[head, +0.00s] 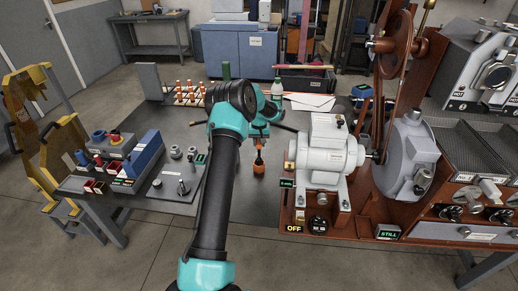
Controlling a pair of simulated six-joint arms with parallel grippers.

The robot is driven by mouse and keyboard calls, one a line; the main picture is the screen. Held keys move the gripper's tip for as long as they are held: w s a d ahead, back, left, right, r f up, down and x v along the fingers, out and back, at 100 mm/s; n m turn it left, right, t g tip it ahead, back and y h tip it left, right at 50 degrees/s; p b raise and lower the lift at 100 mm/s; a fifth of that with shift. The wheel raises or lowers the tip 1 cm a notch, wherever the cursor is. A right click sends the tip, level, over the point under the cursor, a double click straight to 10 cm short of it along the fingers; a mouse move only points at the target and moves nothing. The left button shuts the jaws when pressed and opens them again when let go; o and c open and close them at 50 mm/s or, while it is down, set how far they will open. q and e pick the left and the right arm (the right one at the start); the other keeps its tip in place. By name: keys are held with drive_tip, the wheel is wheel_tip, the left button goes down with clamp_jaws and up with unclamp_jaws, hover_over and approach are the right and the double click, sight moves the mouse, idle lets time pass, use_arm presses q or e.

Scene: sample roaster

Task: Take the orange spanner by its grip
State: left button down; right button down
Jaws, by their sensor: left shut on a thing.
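My left gripper (259,142) points down over the grey table in the middle of the head view, partly hidden by my own arm links. It is shut on a small orange thing (259,160), which I take to be the orange spanner. Only a short orange part shows below the fingers. The rest of the spanner is hidden or too small to make out. I cannot tell whether its lower end touches the table. My right gripper is not in view.
Right of the gripper stands a white motor (325,150) on a brown machine base with wheels and a belt. At left are a grey fixture plate (172,190), blue and grey blocks, and a yellow frame (60,150). A rack of orange-tipped pegs (185,93) stands behind.

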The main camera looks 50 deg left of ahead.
use_arm(q)
wheel_tip(320, 180, up, 5)
drive_tip(key=shift+r, duration=0.1)
idle(0.6)
